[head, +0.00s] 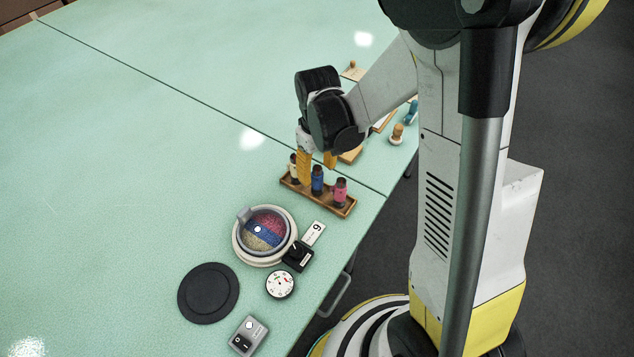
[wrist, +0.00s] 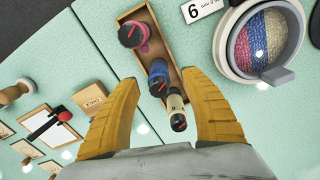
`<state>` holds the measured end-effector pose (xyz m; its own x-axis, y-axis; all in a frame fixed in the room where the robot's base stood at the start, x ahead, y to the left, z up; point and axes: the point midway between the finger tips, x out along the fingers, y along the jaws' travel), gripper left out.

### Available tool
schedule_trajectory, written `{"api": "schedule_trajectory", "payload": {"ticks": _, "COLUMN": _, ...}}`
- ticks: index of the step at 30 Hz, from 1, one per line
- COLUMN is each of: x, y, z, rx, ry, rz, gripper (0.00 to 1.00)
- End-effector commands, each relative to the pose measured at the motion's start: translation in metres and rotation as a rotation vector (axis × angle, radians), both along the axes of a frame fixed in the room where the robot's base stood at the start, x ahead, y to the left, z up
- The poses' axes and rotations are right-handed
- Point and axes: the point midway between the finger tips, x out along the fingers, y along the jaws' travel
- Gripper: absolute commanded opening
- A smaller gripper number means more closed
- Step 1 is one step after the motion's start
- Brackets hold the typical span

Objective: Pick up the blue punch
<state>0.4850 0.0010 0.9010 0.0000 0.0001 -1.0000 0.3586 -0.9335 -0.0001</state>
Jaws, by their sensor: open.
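The blue punch (head: 317,180) stands in the middle of a small wooden tray (head: 347,209), between a pink punch (head: 340,191) and a cream punch (head: 293,167). In the wrist view the blue punch (wrist: 158,77) is beyond the cream punch (wrist: 177,110), and the pink punch (wrist: 132,36) is farthest. My gripper (head: 317,171) is over the cream end of the tray with its yellow fingers pointing down. In the wrist view my gripper (wrist: 167,95) is open, its fingers on either side of the cream punch and apart from it.
A round pot with pink, blue and yellow fibres (head: 263,236) stands left of the tray, beside a number card (head: 313,233) and a black box (head: 298,255). A dark disc (head: 208,293), a dial (head: 280,284) and a switch box (head: 248,336) lie nearer. The far-left table is clear.

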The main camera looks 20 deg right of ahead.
Motion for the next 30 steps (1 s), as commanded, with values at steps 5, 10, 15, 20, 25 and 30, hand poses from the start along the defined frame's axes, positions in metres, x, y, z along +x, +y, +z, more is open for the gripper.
{"api": "schedule_trajectory", "payload": {"ticks": 5, "x": 0.004, "y": -0.001, "z": -0.033, "rx": 0.0, "ry": 0.0, "rz": 0.0, "gripper": 0.54}}
{"api": "schedule_trajectory", "payload": {"ticks": 10, "x": 0.003, "y": -0.001, "z": -0.045, "rx": 0.0, "ry": 0.0, "rz": 0.0, "gripper": 0.54}}
{"api": "schedule_trajectory", "payload": {"ticks": 15, "x": 0.003, "y": -0.001, "z": -0.043, "rx": 0.0, "ry": 0.0, "rz": 0.0, "gripper": 0.52}}
{"api": "schedule_trajectory", "payload": {"ticks": 20, "x": 0.003, "y": -0.001, "z": -0.043, "rx": 0.0, "ry": 0.0, "rz": 0.0, "gripper": 0.03}}
{"api": "schedule_trajectory", "payload": {"ticks": 25, "x": 0.003, "y": -0.001, "z": -0.043, "rx": 0.0, "ry": -0.001, "rz": 0.0, "gripper": 0.0}}
{"api": "schedule_trajectory", "payload": {"ticks": 30, "x": 0.003, "y": -0.001, "z": -0.043, "rx": 0.0, "ry": -0.001, "rz": 0.0, "gripper": 0.0}}
